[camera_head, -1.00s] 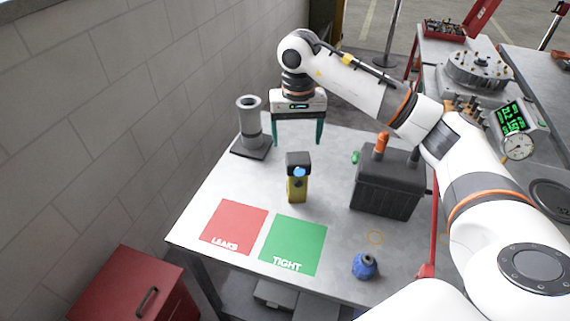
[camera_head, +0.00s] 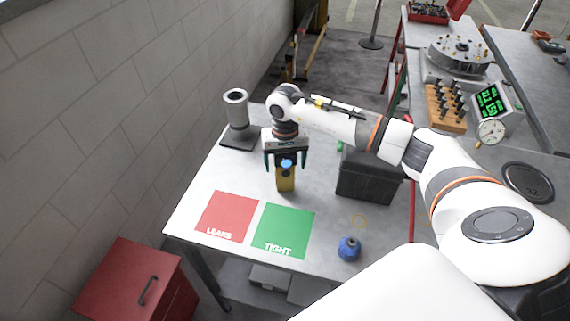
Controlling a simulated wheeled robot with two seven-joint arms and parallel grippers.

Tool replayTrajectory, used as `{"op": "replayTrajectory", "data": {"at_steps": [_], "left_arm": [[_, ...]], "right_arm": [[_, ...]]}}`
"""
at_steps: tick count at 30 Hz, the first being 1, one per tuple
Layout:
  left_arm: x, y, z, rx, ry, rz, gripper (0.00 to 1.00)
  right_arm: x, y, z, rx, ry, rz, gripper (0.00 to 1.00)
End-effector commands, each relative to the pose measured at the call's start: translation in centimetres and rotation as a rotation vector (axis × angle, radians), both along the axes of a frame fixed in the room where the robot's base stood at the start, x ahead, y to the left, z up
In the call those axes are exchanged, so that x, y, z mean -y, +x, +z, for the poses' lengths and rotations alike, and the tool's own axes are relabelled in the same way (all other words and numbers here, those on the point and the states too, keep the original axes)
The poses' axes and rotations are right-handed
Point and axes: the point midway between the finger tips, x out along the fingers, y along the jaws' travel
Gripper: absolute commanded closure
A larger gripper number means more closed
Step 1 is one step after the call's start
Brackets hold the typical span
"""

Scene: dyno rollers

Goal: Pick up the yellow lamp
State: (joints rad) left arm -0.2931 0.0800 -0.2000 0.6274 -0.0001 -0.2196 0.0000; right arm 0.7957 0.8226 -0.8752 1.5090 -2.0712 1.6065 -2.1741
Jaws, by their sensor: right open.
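The yellow lamp (camera_head: 286,183) stands upright on the grey table, behind the green mat. It has a dark top and a blue round spot on its front. My right gripper (camera_head: 286,160) is open and sits over the lamp's upper part, with one finger on each side. The gripper partly hides the lamp's top. I cannot tell whether the fingers touch it. My left gripper is not in view.
A red LEAKS mat (camera_head: 229,214) and a green TIGHT mat (camera_head: 284,231) lie in front. A grey cylinder on a base (camera_head: 237,110) stands back left. A dark box (camera_head: 366,182) stands right of the lamp, and a blue object (camera_head: 348,248) lies front right.

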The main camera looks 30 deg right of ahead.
Motion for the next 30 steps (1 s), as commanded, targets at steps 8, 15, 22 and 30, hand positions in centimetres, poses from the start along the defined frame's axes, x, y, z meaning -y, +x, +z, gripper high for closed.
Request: {"op": "replayTrajectory", "data": {"at_steps": [8,15,22,30], "left_arm": [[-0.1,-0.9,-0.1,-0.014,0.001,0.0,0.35],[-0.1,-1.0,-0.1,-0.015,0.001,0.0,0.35],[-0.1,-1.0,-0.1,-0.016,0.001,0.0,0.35],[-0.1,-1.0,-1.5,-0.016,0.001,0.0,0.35]], "right_arm": [[0.0,0.0,-0.1,0.001,0.0,0.0,0.31],[0.0,0.0,0.0,0.001,0.0,0.0,0.71],[0.0,0.1,0.1,0.003,0.001,0.0,0.77],[0.0,0.2,3.1,0.009,0.001,0.001,0.77]]}}
